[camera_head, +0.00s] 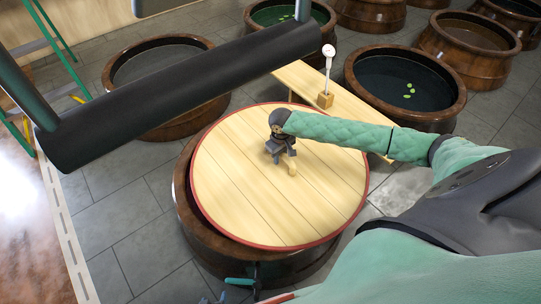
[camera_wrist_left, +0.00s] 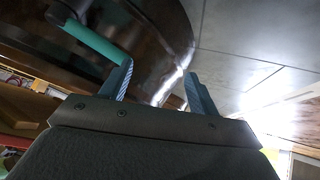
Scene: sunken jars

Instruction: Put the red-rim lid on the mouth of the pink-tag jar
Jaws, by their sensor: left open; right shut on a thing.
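The round wooden red-rim lid (camera_head: 240,205) lies over a brown jar (camera_head: 190,222) in the head view and hides most of its mouth. The jar's rim shows beyond the lid at the left and below, so the lid sits off to the upper right. I cannot tell whether it touches the rim. My right gripper (camera_head: 283,153) is shut at the lid's wooden handle (camera_head: 293,170). My left gripper (camera_wrist_left: 157,87) is open and empty in the left wrist view, beside a dark brown curved wall (camera_wrist_left: 165,35). No pink tag shows.
A teal bar (camera_wrist_left: 95,40) is close to a left finger. Other open jars (camera_head: 408,80) stand around. A dark bar (camera_head: 190,95) crosses the upper left. Grey floor (camera_head: 120,235) is clear at left.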

